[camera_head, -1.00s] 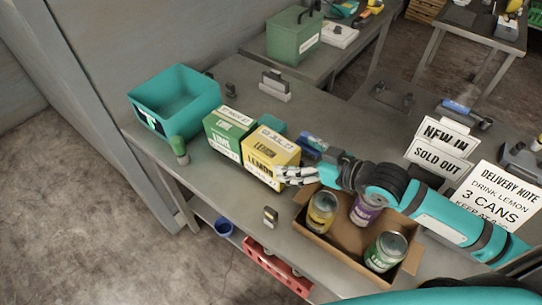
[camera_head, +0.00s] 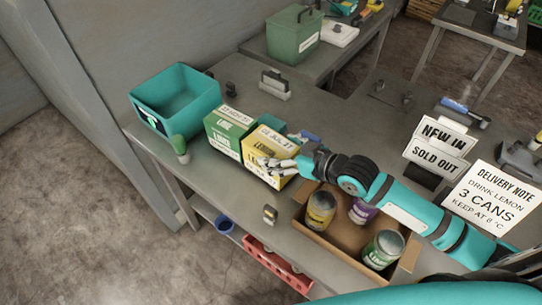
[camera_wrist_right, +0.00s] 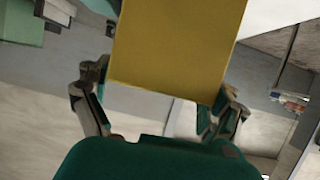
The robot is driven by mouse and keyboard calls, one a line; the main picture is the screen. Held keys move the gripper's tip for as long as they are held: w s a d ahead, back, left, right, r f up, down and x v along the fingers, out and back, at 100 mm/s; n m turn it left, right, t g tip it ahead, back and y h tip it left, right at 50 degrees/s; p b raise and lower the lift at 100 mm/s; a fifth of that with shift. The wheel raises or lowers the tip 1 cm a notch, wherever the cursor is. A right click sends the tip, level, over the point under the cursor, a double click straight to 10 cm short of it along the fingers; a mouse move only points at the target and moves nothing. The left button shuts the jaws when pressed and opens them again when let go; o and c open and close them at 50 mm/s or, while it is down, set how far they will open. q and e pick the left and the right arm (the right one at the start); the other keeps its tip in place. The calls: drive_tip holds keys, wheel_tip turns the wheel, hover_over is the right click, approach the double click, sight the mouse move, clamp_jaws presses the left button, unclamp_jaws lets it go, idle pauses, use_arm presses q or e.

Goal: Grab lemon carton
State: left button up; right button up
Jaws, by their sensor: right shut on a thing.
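The yellow lemon carton (camera_head: 263,152) stands on the grey table, to the right of the green lime carton (camera_head: 228,130). My right gripper (camera_head: 275,167) reaches in from the right and is shut on the lemon carton. In the right wrist view the yellow carton (camera_wrist_right: 175,50) fills the space between the two fingers of my gripper (camera_wrist_right: 158,112), one finger on each side. My left gripper is not in view.
A cardboard box (camera_head: 342,251) with yellow, purple and green cans sits under my right arm. Signs (camera_head: 437,147) and a delivery note (camera_head: 493,196) stand at right.

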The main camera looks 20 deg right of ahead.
drive_tip(key=c, duration=0.4)
drive_tip(key=shift+c, duration=0.9)
drive_tip(key=shift+w+r, duration=0.1)
